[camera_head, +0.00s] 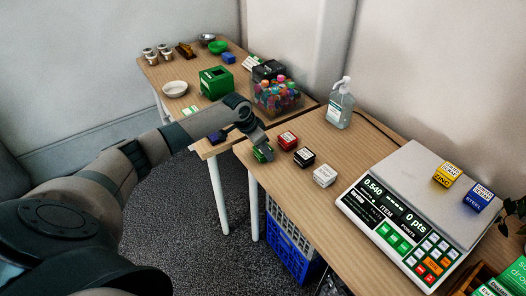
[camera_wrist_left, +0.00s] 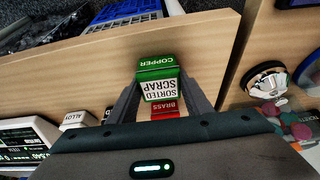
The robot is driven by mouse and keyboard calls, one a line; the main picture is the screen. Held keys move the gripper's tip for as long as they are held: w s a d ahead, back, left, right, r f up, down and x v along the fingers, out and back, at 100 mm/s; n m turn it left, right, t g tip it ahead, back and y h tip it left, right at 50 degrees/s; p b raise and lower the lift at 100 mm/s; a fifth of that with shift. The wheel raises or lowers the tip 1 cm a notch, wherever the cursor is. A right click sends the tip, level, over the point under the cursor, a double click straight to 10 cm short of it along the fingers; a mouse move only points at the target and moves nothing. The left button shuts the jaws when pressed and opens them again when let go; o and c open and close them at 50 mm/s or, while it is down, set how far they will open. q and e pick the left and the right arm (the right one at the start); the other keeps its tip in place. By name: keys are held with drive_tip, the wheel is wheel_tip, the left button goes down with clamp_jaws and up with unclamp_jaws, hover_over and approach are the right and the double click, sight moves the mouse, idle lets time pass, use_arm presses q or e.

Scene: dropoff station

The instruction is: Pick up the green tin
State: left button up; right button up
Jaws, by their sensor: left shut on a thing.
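The green tin (camera_wrist_left: 158,72), labelled COPPER and SORTED SCRAP, sits between the fingers of my left gripper (camera_wrist_left: 160,98) in the left wrist view. The fingers are shut on its two sides. In the head view the green tin (camera_head: 263,153) shows near the left corner of the front table, mostly covered by my left gripper (camera_head: 262,150). I cannot tell whether the tin touches the table. My right gripper is in neither view.
A red tin (camera_head: 287,140), a black tin (camera_head: 304,157) and a white tin (camera_head: 324,175) stand in a row beside it. A scale (camera_head: 405,215) holds a yellow tin (camera_head: 446,174) and a blue tin (camera_head: 478,197). A sanitizer bottle (camera_head: 340,104) and a candy-filled tub (camera_head: 277,95) stand behind.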

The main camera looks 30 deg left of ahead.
use_arm(q)
drive_tip(key=shift+r, duration=0.15)
